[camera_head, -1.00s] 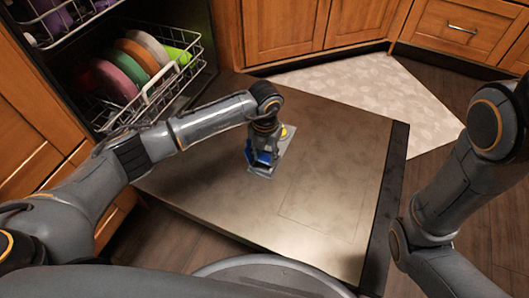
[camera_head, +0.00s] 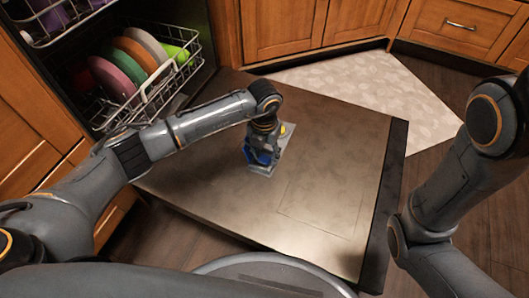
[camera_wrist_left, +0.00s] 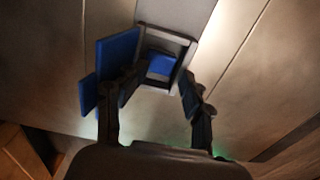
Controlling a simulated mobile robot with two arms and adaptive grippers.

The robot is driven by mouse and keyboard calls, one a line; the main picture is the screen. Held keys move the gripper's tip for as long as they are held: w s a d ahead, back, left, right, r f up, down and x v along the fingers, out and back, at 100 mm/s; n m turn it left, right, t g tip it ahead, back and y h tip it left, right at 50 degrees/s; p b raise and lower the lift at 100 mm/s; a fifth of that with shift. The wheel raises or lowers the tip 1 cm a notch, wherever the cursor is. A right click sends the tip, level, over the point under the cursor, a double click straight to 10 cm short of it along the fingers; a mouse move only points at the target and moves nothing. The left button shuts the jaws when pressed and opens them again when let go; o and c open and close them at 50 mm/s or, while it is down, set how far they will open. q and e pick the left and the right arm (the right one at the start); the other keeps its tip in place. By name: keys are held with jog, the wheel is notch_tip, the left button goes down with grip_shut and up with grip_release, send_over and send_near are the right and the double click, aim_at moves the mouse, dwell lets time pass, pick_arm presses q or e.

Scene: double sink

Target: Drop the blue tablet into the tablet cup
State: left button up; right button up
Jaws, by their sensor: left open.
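My left gripper (camera_head: 262,148) points down over the light grey dispenser plate (camera_head: 284,143) on the opened dishwasher door. In the left wrist view its fingers (camera_wrist_left: 162,88) are apart, on either side of the tablet cup (camera_wrist_left: 183,68), a grey-framed square recess. A small blue block, which looks like the blue tablet (camera_wrist_left: 161,65), shows inside that frame, between the fingers and apparently clear of them. A larger blue flap (camera_wrist_left: 118,58) stands beside the cup at the left, close to the left finger. My right gripper is out of view.
The dishwasher door (camera_head: 225,205) lies flat and mostly bare. A yellow cap (camera_head: 284,130) is on the dispenser plate. The lower rack (camera_head: 163,93) holds several coloured plates at the upper left. Wooden cabinets (camera_head: 285,30) stand behind.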

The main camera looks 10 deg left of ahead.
pick_arm(q)
notch_tip(320, 180, up, 12)
dwell(0.4)
dwell(0.3)
